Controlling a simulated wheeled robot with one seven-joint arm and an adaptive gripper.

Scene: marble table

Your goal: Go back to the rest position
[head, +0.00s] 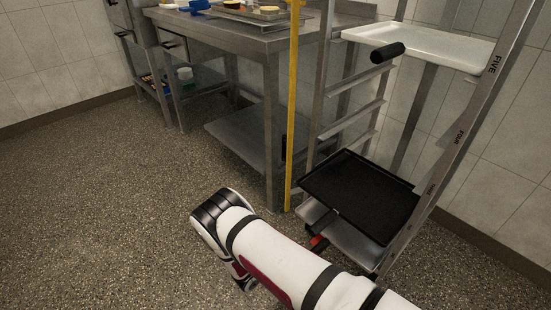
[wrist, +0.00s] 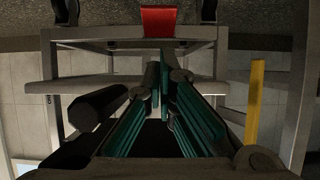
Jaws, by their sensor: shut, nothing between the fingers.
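My gripper (wrist: 161,78) shows in the wrist view, with its teal-lined fingers drawn together and nothing between them. It faces the lower part of a metal rack. In the head view my white arm with black bands reaches in from the lower right, in front of the rack (head: 403,145). I cannot make out the gripper clearly there.
A black tray (head: 360,190) lies low on the rack and a white tray (head: 420,45) sits high on it. A black handle (head: 387,52) juts out. A yellow post (head: 293,100) stands beside a steel table (head: 250,38). The floor at left is clear.

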